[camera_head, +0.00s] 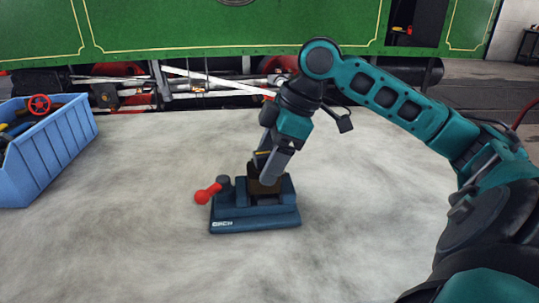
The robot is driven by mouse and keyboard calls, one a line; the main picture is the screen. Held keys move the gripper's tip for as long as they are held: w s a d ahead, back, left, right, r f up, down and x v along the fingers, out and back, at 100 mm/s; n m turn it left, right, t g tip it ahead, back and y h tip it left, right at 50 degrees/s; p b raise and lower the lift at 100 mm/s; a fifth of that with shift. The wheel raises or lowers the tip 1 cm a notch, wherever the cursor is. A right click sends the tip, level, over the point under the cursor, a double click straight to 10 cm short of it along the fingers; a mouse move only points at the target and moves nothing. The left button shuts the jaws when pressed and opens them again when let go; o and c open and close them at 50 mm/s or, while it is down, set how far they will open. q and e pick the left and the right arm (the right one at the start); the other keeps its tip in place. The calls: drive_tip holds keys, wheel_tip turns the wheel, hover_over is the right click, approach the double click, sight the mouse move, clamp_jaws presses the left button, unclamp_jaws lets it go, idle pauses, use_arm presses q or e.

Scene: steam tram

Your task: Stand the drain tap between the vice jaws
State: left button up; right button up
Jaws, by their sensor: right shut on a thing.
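The blue vice (255,217) stands on the pale, mottled surface at the middle of the view, with a red-knobbed handle (207,194) sticking out to its left. My right gripper (267,174) reaches down over the vice from above and is shut on a small brown thing, which I take to be the drain tap (254,187). The brown thing is low, at the vice's jaws. The fingers hide much of it, and I cannot tell whether it touches the jaws or the vice's bed. My left gripper is not in view.
A blue crate (52,148) at the left edge holds a red handwheel (39,104) and other parts. The green tram (200,32) with its wheels and rods stands behind the surface. The surface around the vice is clear.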

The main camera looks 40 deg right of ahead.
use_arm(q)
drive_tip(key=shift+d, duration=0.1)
use_arm(e)
drive_tip(key=o, duration=1.8)
drive_tip(key=shift+f, duration=0.15)
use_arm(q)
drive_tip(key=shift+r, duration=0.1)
use_arm(e)
wheel_tip(320, 180, up, 4)
drive_tip(key=p, duration=0.3)
drive_tip(key=shift+f+p, duration=0.25)
drive_tip(key=shift+p, duration=0.1)
drive_tip(key=shift+r+p, duration=0.6)
drive_tip(key=shift+p, duration=0.1)
drive_tip(key=shift+r+p, duration=0.55)
drive_tip(key=shift+p, duration=0.05)
drive_tip(key=shift+r+p, duration=0.7)
drive_tip(key=shift+p, duration=0.1)
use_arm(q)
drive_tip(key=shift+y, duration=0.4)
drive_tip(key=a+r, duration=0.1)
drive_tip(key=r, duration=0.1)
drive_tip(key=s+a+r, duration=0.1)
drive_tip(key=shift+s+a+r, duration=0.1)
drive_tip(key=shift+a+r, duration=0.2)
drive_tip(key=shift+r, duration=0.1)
